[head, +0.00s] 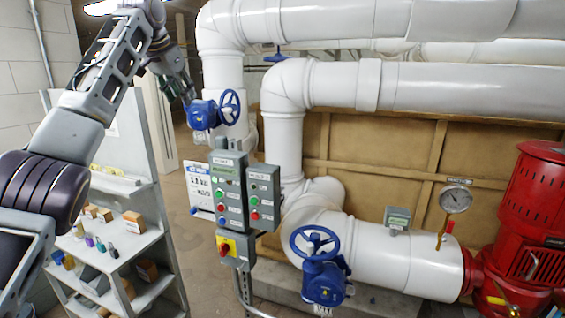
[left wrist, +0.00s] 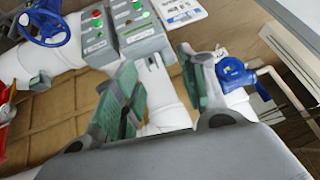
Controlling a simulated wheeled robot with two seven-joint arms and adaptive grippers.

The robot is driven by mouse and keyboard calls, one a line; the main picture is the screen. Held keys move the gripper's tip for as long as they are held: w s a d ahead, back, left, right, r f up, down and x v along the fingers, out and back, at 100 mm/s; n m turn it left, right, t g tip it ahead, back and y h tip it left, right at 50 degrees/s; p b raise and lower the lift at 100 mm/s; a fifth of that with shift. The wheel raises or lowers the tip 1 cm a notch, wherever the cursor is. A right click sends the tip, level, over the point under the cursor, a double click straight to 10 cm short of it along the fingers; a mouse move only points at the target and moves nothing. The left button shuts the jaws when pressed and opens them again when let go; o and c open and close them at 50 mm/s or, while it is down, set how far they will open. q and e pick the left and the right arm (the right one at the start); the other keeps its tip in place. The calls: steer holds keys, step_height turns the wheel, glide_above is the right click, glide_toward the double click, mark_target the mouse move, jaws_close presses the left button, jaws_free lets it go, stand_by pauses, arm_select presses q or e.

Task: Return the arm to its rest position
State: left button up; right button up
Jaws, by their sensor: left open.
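My left arm (head: 75,125) comes in from the left in the head view and is raised and bent at the upper left. Its gripper (head: 188,98) hangs from the wrist, in front of or close beside the upper blue valve (head: 204,114); the gap is hard to judge. In the left wrist view the gripper (left wrist: 158,90) has its two green-padded fingers spread apart. I see nothing held between them, only white pipe behind. My right gripper is in neither view.
A grey control box (head: 228,190) with buttons stands mid-view. A lower blue valve (head: 322,265) sits on white pipe (head: 390,262). A red pump (head: 535,215) is at the right. A shelf (head: 135,240) with small boxes stands at lower left, close to my arm.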

arm_select(q)
steer(key=w+f, duration=0.3)
steer(key=f, duration=1)
steer(key=w+f+n+g+b, duration=0.1)
steer(key=w+f, duration=0.3)
steer(key=f, duration=0.8)
steer(key=w+f, duration=0.3)
steer(key=f, duration=1)
steer(key=s+f+g, duration=0.1)
steer(key=s+f, duration=0.2)
steer(key=f, duration=1)
steer(key=s+f+b, duration=0.1)
steer(key=s+f, duration=0.3)
steer(key=f, duration=1)
steer(key=s+f+g, duration=0.1)
steer(key=s+f, duration=0.2)
steer(key=f, duration=1)
steer(key=s+d+f+g, duration=0.1)
steer(key=s+f, duration=2.9)
steer(key=f, duration=0.1)
steer(key=s+f, duration=0.4)
steer(key=s, duration=0.9)
steer(key=s+d+f+g+b, duration=0.1)
steer(key=s+f, duration=0.3)
steer(key=s, duration=0.9)
steer(key=s+d+f+g, duration=0.1)
steer(key=s+f, duration=0.3)
steer(key=s, duration=0.9)
steer(key=shift+n+b, duration=0.3)
steer(key=shift+b, duration=0.1)
